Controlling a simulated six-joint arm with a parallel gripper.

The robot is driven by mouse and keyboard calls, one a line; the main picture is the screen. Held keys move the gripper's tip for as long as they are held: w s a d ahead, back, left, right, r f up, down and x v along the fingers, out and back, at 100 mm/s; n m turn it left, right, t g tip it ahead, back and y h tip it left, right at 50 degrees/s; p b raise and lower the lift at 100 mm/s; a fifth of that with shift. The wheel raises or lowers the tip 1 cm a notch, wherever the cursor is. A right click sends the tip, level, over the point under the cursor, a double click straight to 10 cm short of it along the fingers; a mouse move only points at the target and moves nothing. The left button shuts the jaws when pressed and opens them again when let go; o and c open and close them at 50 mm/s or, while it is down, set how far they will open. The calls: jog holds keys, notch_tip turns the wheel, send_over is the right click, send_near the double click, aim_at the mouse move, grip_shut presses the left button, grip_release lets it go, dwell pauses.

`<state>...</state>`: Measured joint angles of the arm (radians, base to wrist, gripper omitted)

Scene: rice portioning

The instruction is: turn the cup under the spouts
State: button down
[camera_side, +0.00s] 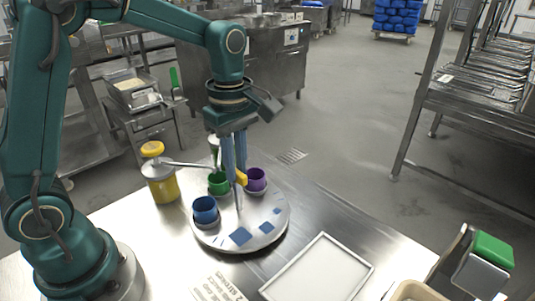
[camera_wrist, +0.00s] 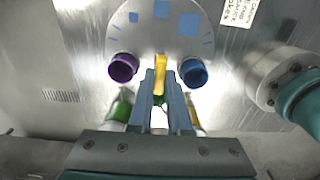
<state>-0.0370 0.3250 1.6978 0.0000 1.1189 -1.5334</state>
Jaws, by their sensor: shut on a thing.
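A round grey turntable (camera_side: 262,228) with blue square marks stands on the steel table; the wrist view shows it too (camera_wrist: 185,45). It carries a blue cup (camera_side: 205,211), a green cup (camera_side: 218,183) and a purple cup (camera_side: 256,179). In the wrist view the purple cup (camera_wrist: 122,67) is left of my gripper (camera_wrist: 160,75) and the blue cup (camera_wrist: 193,72) is right. My gripper (camera_side: 236,175) points down, shut on a yellow handle (camera_wrist: 160,66) above the turntable, between the cups. A metal spout arm (camera_side: 195,164) reaches from a yellow-filled jar (camera_side: 162,185) toward the green cup.
A shallow white tray (camera_side: 318,272) lies at the table's front. A green-topped device (camera_side: 492,249) stands at the right. A green object (camera_wrist: 121,108) is partly hidden behind my gripper in the wrist view.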

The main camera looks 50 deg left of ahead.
jog(key=shift+n, duration=1.8)
jog(key=shift+r+n, duration=0.1)
jog(key=shift+n, duration=5.2)
jog(key=c, duration=0.9)
grip_release()
jog(key=shift+o, duration=0.2)
jog(key=shift+r, duration=2.5)
